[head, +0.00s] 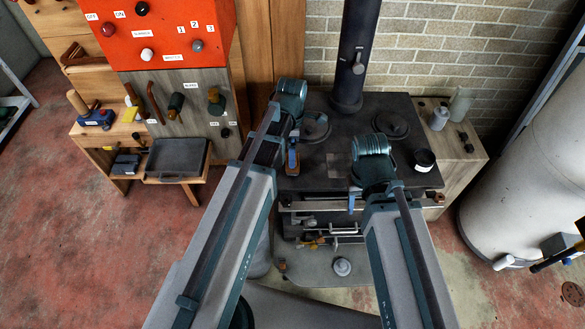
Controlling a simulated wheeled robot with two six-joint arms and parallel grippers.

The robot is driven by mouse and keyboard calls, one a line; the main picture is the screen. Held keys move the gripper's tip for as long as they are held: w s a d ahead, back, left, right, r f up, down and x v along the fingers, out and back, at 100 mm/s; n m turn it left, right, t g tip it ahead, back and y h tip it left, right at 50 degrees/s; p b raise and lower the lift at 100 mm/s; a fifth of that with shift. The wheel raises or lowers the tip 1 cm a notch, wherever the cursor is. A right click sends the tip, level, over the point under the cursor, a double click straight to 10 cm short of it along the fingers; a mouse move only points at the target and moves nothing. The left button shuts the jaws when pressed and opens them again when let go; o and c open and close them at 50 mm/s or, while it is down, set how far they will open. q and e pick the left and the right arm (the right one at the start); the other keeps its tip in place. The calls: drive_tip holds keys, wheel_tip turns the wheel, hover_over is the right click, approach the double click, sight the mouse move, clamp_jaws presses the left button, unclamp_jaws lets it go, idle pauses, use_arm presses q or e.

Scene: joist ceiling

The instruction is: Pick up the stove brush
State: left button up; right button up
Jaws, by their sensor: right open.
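I cannot pick out the stove brush with certainty. A small yellowish item (312,242) lies among dark parts at the front of the black stove (325,180), too small to name. My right gripper (352,201) points down at the stove's front edge, by the rail. It is open, and I see nothing held in it. My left gripper (292,160) is over the left part of the stove top, seen from above. Its jaw gap is hidden. My two forearms cover part of the stove and the floor before it.
A black stovepipe (352,60) rises at the back of the stove. A dark round tin (424,160) stands at the stove's right edge. A white tank (530,160) stands at right. A wooden bench with a grey tray (178,158) stands at left. The red floor at left is clear.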

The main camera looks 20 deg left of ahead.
sight(296, 171)
use_arm(q)
drive_tip(key=shift+f, duration=0.1)
wheel_tip(296, 171, down, 5)
drive_tip(key=b, duration=0.5)
drive_tip(key=shift+d+f, duration=0.1)
drive_tip(key=shift+f, duration=0.05)
drive_tip(key=shift+c, duration=0.2)
drive_tip(key=c, duration=1.2)
drive_tip(key=shift+r, duration=0.2)
